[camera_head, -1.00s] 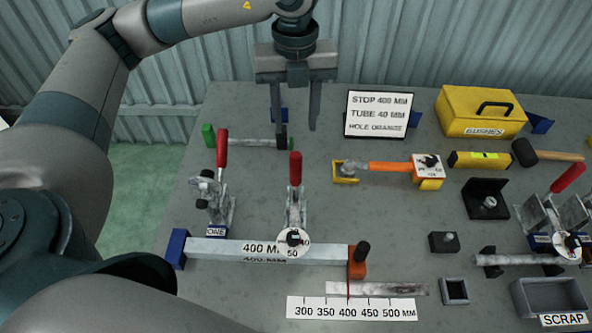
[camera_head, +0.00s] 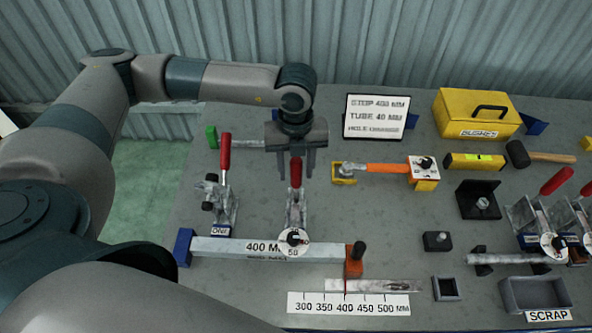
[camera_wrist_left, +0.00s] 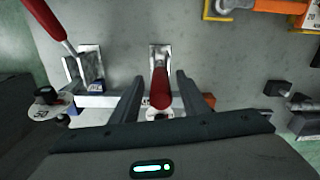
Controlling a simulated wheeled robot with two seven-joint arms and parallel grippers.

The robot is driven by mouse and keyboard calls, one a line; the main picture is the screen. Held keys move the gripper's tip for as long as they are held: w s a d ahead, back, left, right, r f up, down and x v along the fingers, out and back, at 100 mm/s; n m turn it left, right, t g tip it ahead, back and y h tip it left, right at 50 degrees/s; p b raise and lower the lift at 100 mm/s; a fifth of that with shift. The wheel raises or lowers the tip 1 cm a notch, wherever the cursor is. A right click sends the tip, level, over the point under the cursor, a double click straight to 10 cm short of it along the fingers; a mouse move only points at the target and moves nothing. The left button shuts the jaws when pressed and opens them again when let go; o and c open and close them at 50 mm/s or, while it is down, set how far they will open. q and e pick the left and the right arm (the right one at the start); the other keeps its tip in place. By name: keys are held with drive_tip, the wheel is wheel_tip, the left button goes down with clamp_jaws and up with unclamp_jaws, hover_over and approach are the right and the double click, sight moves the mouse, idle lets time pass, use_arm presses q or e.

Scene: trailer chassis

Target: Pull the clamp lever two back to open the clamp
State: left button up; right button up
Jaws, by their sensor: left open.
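Clamp lever two (camera_head: 295,174) is the red handle of the second toggle clamp. It stands upright above its metal body (camera_head: 293,209), behind the middle of the square tube (camera_head: 221,248). My left gripper (camera_head: 296,168) is open, pointing down over the lever with a finger on each side. In the left wrist view, the red lever (camera_wrist_left: 160,91) shows between the two open fingers (camera_wrist_left: 158,82); I cannot tell whether either finger touches it. Clamp one's red lever (camera_head: 225,154) also stands upright, to the left. My right gripper is not in view.
A sign (camera_head: 376,117) and a yellow box (camera_head: 477,112) stand at the back. An orange-handled tool (camera_head: 384,168) lies right of the gripper. More red-handled clamps (camera_head: 556,181) and a scrap bin (camera_head: 537,293) are at the right.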

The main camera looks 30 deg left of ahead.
sight(296, 184)
use_arm(q)
drive_tip(key=shift+f+p, duration=0.35)
drive_tip(key=shift+f, duration=1.15)
clamp_jaws()
